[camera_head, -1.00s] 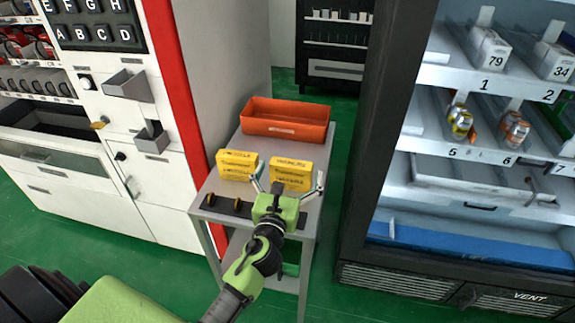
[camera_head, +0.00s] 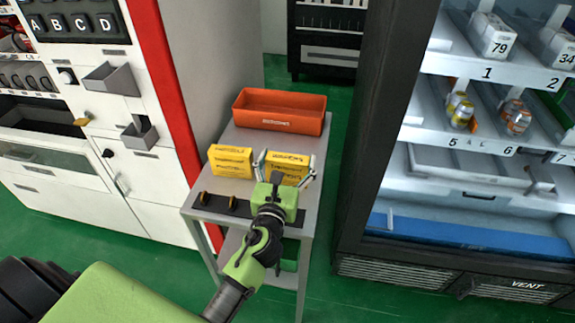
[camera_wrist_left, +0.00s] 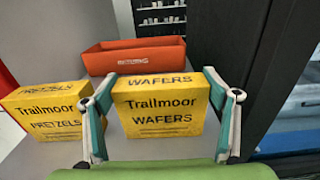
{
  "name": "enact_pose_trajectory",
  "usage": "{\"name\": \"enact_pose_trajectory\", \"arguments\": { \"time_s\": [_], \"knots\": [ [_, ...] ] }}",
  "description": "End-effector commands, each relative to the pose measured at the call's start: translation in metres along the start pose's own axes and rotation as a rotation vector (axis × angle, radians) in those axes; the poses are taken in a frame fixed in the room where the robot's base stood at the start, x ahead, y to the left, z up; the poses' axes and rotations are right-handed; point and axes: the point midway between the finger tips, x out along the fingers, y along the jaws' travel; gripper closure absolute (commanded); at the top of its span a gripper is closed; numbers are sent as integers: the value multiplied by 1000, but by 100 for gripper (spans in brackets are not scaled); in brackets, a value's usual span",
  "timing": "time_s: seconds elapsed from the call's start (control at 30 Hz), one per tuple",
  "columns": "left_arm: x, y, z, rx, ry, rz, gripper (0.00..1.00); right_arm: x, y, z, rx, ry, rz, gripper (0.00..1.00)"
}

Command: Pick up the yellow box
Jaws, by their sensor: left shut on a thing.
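Two yellow boxes stand side by side on a small grey table (camera_head: 222,204). The right one, the wafers box (camera_head: 287,168), is labelled "Trailmoor WAFERS" in the left wrist view (camera_wrist_left: 160,106). My left gripper (camera_head: 285,165) is shut on this box, with one finger at each side; the fingers also show in the left wrist view (camera_wrist_left: 160,105). The box looks upright, and I cannot tell whether it is off the table. The left one, the pretzels box (camera_head: 231,161), stands apart from the gripper; it also shows in the left wrist view (camera_wrist_left: 48,112). My right gripper is not in view.
An orange bin (camera_head: 281,112) sits behind the boxes on the table. A black strip with small yellow-brown pieces (camera_head: 204,198) lies along the front edge. A white vending machine (camera_head: 150,180) stands left, a glass-fronted cooler (camera_head: 350,215) right.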

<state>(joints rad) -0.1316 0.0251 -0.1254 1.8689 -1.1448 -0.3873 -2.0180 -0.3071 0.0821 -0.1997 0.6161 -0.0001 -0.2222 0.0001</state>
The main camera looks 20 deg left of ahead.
Motion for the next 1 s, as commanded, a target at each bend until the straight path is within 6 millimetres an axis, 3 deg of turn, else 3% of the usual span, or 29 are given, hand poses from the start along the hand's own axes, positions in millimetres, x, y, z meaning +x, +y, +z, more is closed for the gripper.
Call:
{"name": "enact_pose_trajectory", "arguments": {
  "time_s": [0.17, 0.37, 0.63, 0.8, 1.0],
  "knots": [
    [0, 0, 10, 1, -3, 0, 48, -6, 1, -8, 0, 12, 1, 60],
    [-2, -1, 41, 1, -4, -2, 48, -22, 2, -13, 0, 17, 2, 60],
    [-53, -10, 99, -2, -3, -4, 48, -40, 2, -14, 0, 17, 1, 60],
    [-96, -16, 110, -3, 2, -3, 48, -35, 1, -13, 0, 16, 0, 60],
    [-126, -22, 124, -2, 2, -1, 48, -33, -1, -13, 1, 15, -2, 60]
  ]
}}
